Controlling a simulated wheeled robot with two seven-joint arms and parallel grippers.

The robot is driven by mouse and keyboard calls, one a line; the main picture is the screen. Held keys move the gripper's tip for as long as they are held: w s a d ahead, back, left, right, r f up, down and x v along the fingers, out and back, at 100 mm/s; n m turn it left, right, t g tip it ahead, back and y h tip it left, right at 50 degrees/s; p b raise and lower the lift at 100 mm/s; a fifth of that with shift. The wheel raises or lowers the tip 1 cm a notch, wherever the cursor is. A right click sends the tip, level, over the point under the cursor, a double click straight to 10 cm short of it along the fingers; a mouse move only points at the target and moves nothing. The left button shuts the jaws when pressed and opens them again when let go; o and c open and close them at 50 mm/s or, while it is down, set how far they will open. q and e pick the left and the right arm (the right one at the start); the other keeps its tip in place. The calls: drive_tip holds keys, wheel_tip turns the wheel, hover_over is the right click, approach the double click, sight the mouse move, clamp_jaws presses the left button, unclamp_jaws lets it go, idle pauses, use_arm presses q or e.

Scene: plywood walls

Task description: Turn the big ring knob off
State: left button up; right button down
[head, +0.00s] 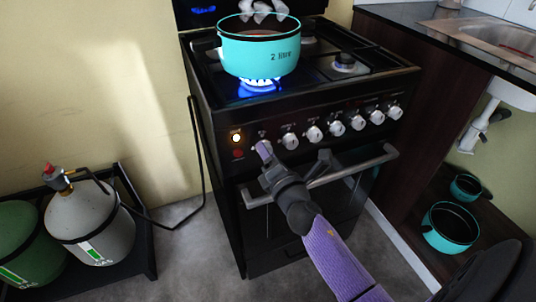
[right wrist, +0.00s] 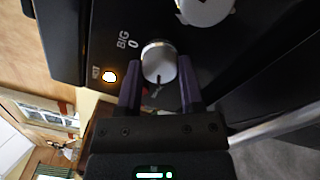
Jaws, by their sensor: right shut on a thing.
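The big ring knob (right wrist: 158,60) is a white and silver knob beside the printed label "BIG 0" in the right wrist view. My right gripper (right wrist: 158,92) is shut on it, with one purple finger on each side. A dark mark shows on the knob's lower edge, away from the 0. In the head view my right gripper (head: 264,150) reaches the left end of the stove's knob row and hides most of this knob. A blue flame (head: 260,84) burns under the turquoise pot (head: 260,56). My left gripper is not in view.
More white knobs (head: 337,128) run to the right along the black stove (head: 222,190). An orange light (head: 236,138) glows left of the gripper. The oven handle (head: 340,172) juts out below. Gas cylinders (head: 92,228) stand at left. Another turquoise pot (head: 440,241) sits at lower right.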

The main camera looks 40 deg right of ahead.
use_arm(q)
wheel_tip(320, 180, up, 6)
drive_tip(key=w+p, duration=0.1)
drive_tip(key=p, duration=0.6)
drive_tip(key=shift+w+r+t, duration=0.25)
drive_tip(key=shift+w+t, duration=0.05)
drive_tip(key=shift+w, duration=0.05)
use_arm(e)
drive_tip(key=shift+a+m+g+h, duration=0.1)
drive_tip(key=shift+m+g+h, duration=0.25)
drive_tip(key=shift+m, duration=11.35)
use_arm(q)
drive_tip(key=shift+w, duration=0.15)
